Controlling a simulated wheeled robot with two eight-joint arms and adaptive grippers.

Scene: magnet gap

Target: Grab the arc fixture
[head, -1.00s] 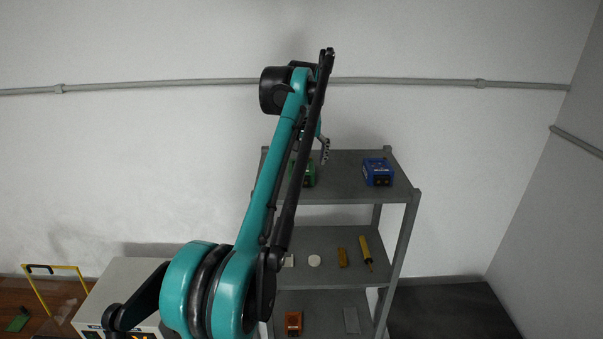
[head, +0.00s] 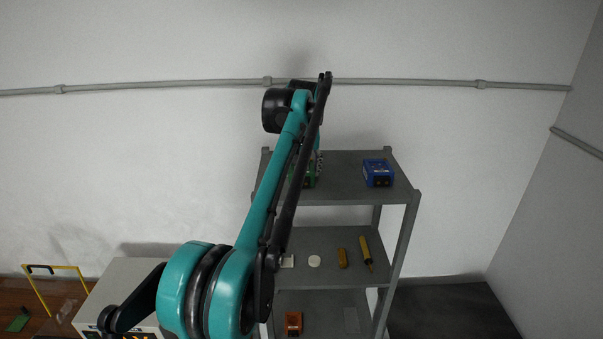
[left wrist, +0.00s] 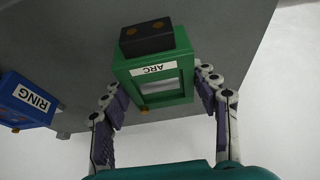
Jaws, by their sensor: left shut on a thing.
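The arc fixture (left wrist: 153,70) is a green box with a white ARC label, a window in its face and a dark block on one end. In the head view the green fixture (head: 309,178) stands on the top shelf, partly hidden behind my left arm. My left gripper (left wrist: 160,84) has one finger on each side of the green box and is shut on it. In the head view the left gripper (head: 319,162) is mostly hidden by the arm. The box appears to be still on the shelf. My right gripper is not in view.
A blue fixture labelled RING (left wrist: 32,97) stands on the same top shelf (head: 340,170), to the right in the head view (head: 378,174). A wall stands behind.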

